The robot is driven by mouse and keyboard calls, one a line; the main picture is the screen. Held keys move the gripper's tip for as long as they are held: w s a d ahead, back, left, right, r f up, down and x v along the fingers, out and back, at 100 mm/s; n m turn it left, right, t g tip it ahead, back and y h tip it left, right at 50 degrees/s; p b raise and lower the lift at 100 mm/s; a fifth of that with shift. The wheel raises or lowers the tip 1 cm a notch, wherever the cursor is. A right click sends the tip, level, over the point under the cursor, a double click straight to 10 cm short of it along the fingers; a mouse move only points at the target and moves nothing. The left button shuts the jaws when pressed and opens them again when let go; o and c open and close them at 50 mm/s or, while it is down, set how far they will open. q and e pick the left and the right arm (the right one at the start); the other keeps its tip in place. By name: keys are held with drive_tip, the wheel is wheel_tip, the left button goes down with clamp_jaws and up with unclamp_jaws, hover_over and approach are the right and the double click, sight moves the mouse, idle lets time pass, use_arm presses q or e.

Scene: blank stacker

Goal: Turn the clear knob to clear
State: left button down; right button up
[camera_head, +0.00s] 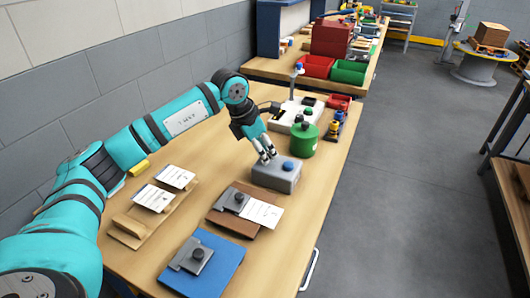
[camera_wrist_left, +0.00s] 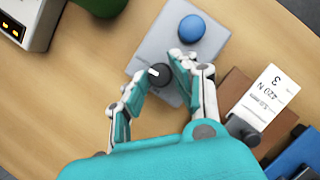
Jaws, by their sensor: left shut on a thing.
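A grey box (camera_head: 280,177) stands on the wooden table, with a blue round button (camera_head: 288,166) on top. In the left wrist view the box (camera_wrist_left: 157,45) carries the blue button (camera_wrist_left: 191,28) and a black knob (camera_wrist_left: 160,74) with a white pointer mark. My left gripper (camera_head: 267,157) reaches down over the left part of the box. In the left wrist view its fingers (camera_wrist_left: 157,82) are on either side of the black knob and shut on it. In the head view the knob is hidden by the fingers. My right gripper is not in view.
Behind the box stand a green canister (camera_head: 302,144) and a pale device (camera_head: 289,118). In front lie a brown board (camera_head: 225,219) with a clamp and card, and a blue plate (camera_head: 218,270). A wooden rack (camera_head: 131,226) with cards is at left.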

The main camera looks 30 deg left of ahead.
use_arm(q)
drive_tip(key=shift+r+m, duration=0.1)
drive_tip(key=shift+m, duration=0.5)
drive_tip(key=c, duration=1.1)
unclamp_jaws()
drive_tip(key=shift+o, duration=0.2)
drive_tip(key=v, duration=1.2)
drive_tip(key=shift+w+a, duration=0.1)
drive_tip(key=shift+w, duration=0.1)
